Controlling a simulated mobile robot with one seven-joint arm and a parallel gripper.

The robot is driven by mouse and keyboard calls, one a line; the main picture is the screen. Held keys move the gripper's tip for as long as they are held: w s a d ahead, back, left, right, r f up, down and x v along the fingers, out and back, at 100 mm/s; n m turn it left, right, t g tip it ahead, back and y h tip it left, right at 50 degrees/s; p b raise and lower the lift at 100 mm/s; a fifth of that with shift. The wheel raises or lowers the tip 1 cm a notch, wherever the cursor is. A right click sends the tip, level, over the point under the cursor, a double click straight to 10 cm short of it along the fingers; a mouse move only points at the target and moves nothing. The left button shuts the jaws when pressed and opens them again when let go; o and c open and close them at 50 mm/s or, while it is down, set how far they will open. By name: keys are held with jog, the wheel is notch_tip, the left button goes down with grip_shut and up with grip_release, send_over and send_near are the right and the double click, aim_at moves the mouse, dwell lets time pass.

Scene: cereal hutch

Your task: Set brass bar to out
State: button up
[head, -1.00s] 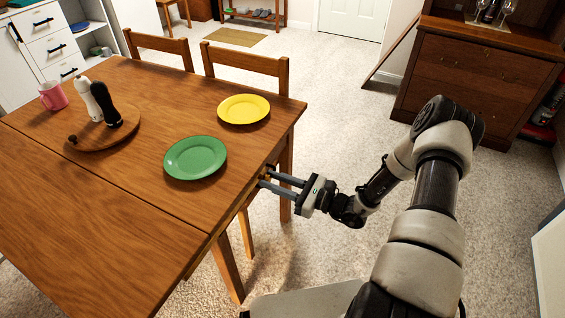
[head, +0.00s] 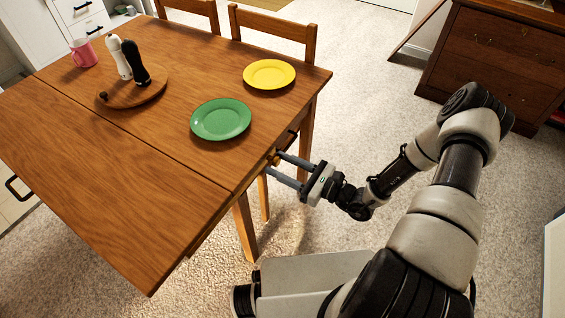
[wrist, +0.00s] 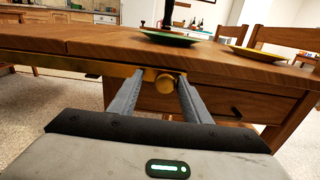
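The brass bar (wrist: 115,70) runs under the wooden table's edge in the wrist view, with a round brass knob (wrist: 165,83) at its right part. In the head view only a small bit of brass (head: 276,160) shows at the table edge, near the fingertips. My gripper (head: 275,163) points at this edge with its two fingers apart. In the wrist view the fingers of my gripper (wrist: 160,80) stand on either side of the knob, with gaps visible. I cannot tell whether either fingertip touches the brass.
The table (head: 110,190) carries a green plate (head: 221,119), a yellow plate (head: 269,74), a round board (head: 158,88) with two mills, and a pink mug (head: 84,52). A drawer (wrist: 225,100) with a dark handle lies right of the knob. Chairs stand behind the table.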

jog(key=shift+w+d, duration=0.1)
jog(key=shift+d, duration=0.15)
jog(key=p+v, duration=0.1)
jog(key=v, duration=1.6)
